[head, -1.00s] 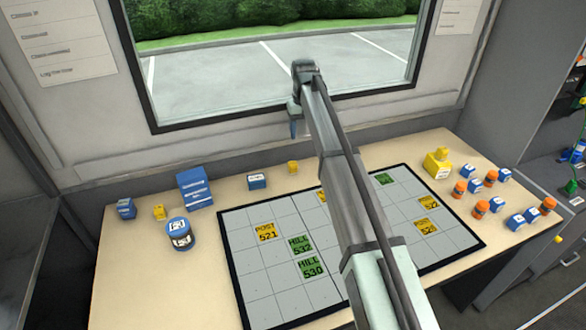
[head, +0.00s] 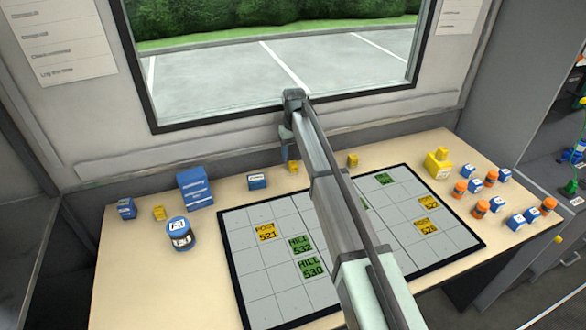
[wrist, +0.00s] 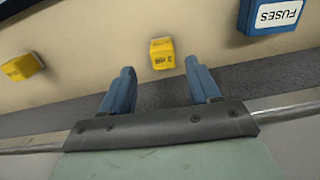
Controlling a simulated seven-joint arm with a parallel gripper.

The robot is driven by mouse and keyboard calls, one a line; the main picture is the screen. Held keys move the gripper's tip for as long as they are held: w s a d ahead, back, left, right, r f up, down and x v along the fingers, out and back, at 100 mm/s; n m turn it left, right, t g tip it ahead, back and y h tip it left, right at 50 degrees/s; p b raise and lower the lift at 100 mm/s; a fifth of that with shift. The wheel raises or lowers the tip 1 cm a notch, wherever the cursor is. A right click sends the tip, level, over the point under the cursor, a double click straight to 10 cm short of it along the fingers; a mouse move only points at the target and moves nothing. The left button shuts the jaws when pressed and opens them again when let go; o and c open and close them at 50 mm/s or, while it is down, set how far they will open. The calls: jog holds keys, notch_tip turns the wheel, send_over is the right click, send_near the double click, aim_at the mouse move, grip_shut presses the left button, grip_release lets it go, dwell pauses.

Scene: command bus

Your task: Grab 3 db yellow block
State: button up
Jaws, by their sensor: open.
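A small yellow block (wrist: 162,54) with a dark printed label, which seems to read 3 dB, stands on the tan desktop. In the wrist view it sits just beyond and between the blue fingertips, apart from them. My gripper (wrist: 160,82) is open and empty. A second yellow block (wrist: 22,66) is at the left of the wrist view; its label is too small to read. It also shows in the head view (head: 352,160).
A blue FUSES box (wrist: 272,14) is right of the block in the wrist view. The gridded board (head: 270,295) lies in front, with labelled tiles. A blue box (head: 195,188), blue jar (head: 180,233) and another yellow block (head: 159,213) stand left; orange-and-blue items stand right.

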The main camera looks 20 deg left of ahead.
aim_at(293, 163)
jog(key=shift+s+a+f, duration=0.1)
jog(key=shift+s+f, duration=0.05)
jog(key=shift+f, duration=1.15)
jog(key=shift+s+f, duration=0.1)
jog(key=shift+f, duration=1.15)
jog(key=shift+c, duration=0.3)
jog(key=c, duration=1)
jog(key=shift+r, duration=0.15)
